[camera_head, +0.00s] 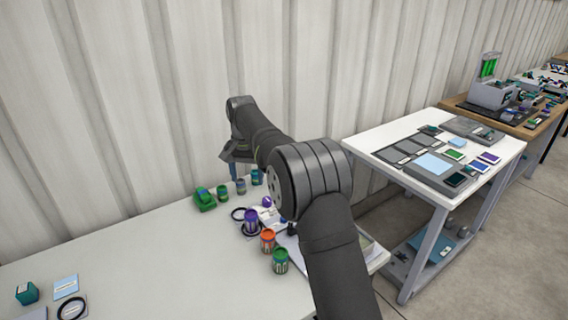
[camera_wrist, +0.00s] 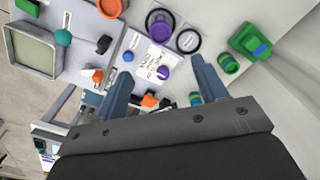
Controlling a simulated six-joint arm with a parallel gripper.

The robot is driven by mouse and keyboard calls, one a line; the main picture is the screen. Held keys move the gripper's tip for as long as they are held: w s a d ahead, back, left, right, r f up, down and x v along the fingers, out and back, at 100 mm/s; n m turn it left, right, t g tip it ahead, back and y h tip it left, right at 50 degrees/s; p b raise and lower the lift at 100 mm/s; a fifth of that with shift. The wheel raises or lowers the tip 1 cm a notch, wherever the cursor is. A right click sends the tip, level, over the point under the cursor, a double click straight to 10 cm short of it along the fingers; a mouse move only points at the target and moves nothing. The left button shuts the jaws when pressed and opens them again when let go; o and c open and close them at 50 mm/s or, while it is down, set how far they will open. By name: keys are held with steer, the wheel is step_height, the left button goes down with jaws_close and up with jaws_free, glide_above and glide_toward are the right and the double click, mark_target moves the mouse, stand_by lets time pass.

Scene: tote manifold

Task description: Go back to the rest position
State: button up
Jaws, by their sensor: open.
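My gripper (camera_wrist: 161,68) is open, with two blue-grey fingers spread apart and nothing between their tips. In the head view, my gripper (camera_head: 235,160) is at the far end of the arm, above the back of the white table (camera_head: 140,265) and close to the corrugated wall. It is small and partly hidden by my wrist there. In the wrist view, a purple knob-like piece (camera_wrist: 163,72) on a white card shows beyond and between the fingers, apart from them.
A green object (camera_head: 204,199) and several small jars (camera_head: 241,186) stand below my gripper. Purple (camera_head: 251,220), orange (camera_head: 268,240) and green (camera_head: 281,260) cans stand nearer, left of my arm. The corrugated wall (camera_head: 110,110) is behind. The table's left middle is clear.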

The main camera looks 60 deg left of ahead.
mark_target(251, 213)
stand_by(0.3)
step_height(251, 213, down, 17)
steer(key=shift+f, duration=0.2)
steer(key=shift+r, duration=0.4)
